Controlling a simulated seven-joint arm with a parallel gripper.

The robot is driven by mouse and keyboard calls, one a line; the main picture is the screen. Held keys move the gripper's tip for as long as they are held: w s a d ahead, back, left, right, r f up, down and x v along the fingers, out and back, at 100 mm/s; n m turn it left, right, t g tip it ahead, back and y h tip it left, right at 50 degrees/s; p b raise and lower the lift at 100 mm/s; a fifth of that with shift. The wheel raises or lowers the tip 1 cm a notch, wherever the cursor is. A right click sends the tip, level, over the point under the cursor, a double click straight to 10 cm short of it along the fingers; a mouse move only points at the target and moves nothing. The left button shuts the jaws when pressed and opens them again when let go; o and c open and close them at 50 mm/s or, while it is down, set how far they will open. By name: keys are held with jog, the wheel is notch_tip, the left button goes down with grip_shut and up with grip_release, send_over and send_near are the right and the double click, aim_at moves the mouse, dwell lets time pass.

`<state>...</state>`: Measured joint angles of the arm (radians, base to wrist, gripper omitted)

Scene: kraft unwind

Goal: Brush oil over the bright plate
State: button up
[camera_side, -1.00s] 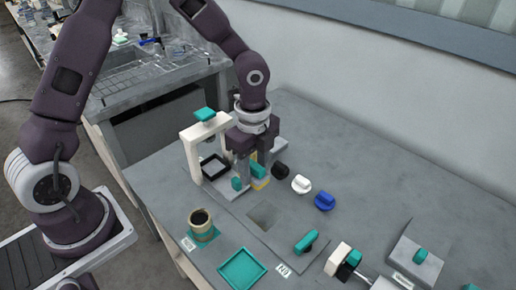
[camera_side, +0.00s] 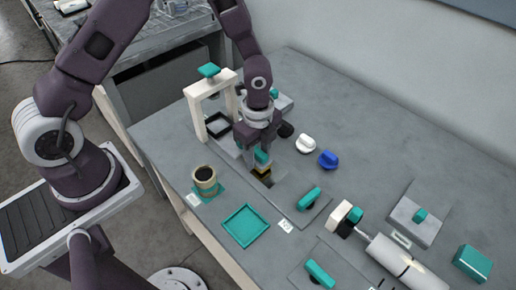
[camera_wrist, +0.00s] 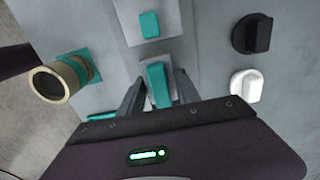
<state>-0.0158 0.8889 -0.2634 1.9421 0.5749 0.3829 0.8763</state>
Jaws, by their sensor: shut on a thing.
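My gripper (camera_side: 262,153) points down and is shut on a brush with a teal handle (camera_side: 262,158). The teal handle (camera_wrist: 158,85) shows between the two fingers in the wrist view. The plate is a shiny patch in a grey strip on the bench, partly hidden by the brush and gripper. A tan cup (camera_side: 205,174) with dark contents stands at the left on a teal mat; it shows in the wrist view too (camera_wrist: 55,82).
A white arch (camera_side: 190,106) with a teal top stands behind my gripper. Black (camera_side: 286,129), white (camera_side: 306,144) and blue (camera_side: 328,160) knobs lie to the right. A teal tray (camera_side: 246,226) is in front. Teal-handled pieces and a white cylinder (camera_side: 405,262) are at right.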

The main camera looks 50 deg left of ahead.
aim_at(280, 179)
jog(key=shift+f, duration=0.5)
dwell(1.0)
jog(key=shift+d, duration=0.15)
jog(key=shift+d, duration=3.75)
jog(key=shift+a, duration=3.9)
jog(key=shift+w, duration=0.25)
jog(key=shift+w+d+f, duration=0.1)
jog(key=shift+w, duration=0.35)
jog(key=shift+c, duration=0.6)
jog(key=shift+s+d, duration=0.15)
jog(key=shift+d, duration=3.6)
grip_shut()
jog(key=shift+f, duration=0.1)
jog(key=shift+a, duration=0.25)
